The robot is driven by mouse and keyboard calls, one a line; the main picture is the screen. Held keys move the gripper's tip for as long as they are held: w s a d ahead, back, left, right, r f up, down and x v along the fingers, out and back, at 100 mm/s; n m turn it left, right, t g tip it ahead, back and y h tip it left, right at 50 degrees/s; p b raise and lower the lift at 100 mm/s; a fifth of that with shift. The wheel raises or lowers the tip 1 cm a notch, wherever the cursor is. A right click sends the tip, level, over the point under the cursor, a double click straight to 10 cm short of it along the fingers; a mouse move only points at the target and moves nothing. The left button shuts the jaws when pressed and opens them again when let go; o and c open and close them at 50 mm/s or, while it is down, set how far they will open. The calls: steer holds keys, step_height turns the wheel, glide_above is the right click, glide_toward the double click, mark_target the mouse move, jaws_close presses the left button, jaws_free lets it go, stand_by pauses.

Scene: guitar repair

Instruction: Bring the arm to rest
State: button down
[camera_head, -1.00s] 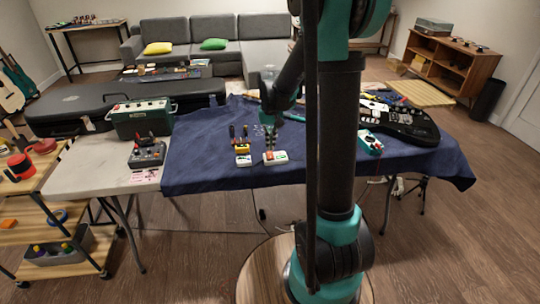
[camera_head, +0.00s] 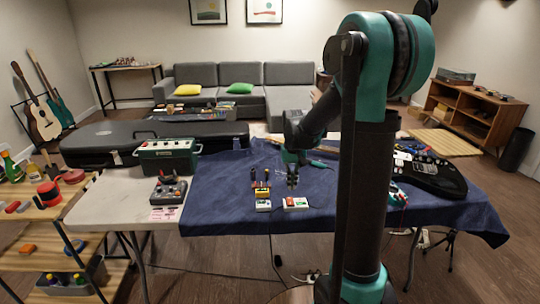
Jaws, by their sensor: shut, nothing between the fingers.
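My gripper (camera_head: 292,180) hangs above the blue cloth (camera_head: 225,190) on the worktable, just behind the small white boxes. Its fingers are small and dark in this view and hold nothing; they look shut. My arm rises at the right of the picture, folds at the green elbow and reaches down and left to the table.
A small white box with red and green marks (camera_head: 295,203) and another box (camera_head: 263,205) lie near the gripper. A green amplifier (camera_head: 167,156) and a pedal (camera_head: 168,190) stand left. A black case (camera_head: 100,142) lies behind.

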steer(key=s+d+f+t, duration=0.2)
steer(key=s, duration=0.9)
steer(key=s+d+f+t, duration=0.2)
steer(key=s+f, duration=0.1)
steer(key=s, duration=0.7)
steer(key=shift+s, duration=0.4)
